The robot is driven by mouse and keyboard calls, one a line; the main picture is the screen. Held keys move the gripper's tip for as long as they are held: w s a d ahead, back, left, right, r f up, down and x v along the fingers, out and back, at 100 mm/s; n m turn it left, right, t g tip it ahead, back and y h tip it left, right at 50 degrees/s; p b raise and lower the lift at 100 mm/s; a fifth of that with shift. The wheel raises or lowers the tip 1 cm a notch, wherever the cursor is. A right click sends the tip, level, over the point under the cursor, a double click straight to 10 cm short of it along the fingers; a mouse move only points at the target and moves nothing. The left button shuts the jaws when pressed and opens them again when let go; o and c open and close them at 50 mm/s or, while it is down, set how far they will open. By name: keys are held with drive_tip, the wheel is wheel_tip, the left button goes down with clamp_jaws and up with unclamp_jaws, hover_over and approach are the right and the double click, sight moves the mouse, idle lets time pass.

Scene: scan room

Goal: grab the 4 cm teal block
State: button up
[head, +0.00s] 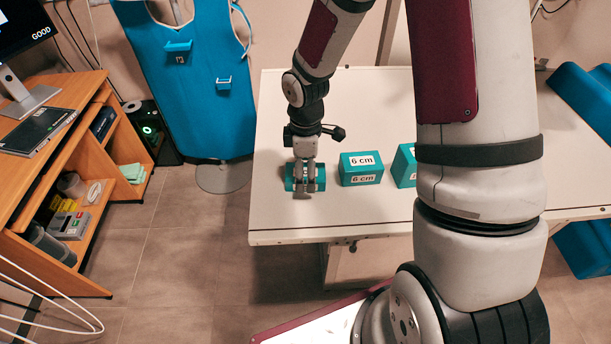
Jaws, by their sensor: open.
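A teal block (320,184) stands on the white table (345,227) near its front left. My gripper (303,188) is over this block, pointing down, and hides its middle. The gripper is open. Teal shows on both sides of the fingers; I cannot tell whether they touch the block. Its label is hidden, so its size cannot be read. To its right is a larger teal block labelled "6 cm" (361,170).
The table's front edge is close to the blocks. Behind them the tabletop is clear. A wooden desk (60,148) with a monitor stands at the left. A blue apron (190,80) hangs behind the table's left end. Blue cushions (585,108) lie at the far right.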

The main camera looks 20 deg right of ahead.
drive_tip(key=shift+f, duration=0.55)
drive_tip(key=c, duration=1.4)
drive_tip(key=shift+r, duration=0.1)
drive_tip(key=shift+c, duration=0.2)
